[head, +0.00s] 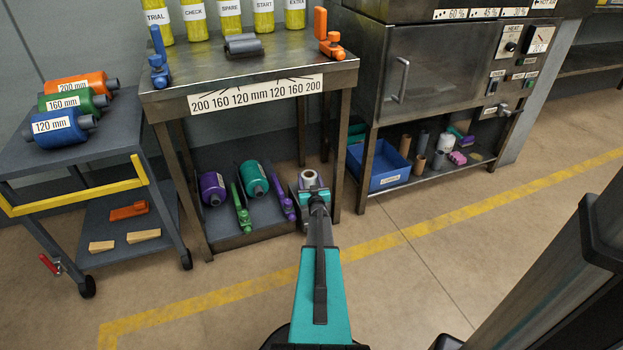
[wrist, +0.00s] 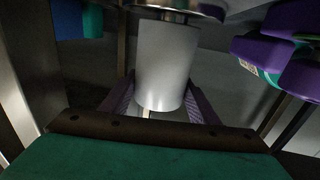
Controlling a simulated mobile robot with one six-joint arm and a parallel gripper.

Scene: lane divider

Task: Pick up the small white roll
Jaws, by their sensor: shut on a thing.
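The small white roll (head: 308,178) shows at the right end of the lower shelf under the metal workbench, just beyond my gripper (head: 314,190). In the wrist view the white roll (wrist: 166,62) stands out as a pale cylinder in the middle. My gripper's purple-grey fingers (wrist: 162,98) lie along both sides of it and are shut on it. A thin pale core end sticks out at the roll's near end. In the head view my wrist hides part of the shelf around the roll.
On the same shelf lie a purple roller (head: 213,188), a teal roller (head: 254,179), a green tool (head: 241,208) and a purple tool (head: 285,203). The workbench top (head: 180,97) overhangs them. A bench leg (head: 339,160) stands close on the right. The floor in front is clear.

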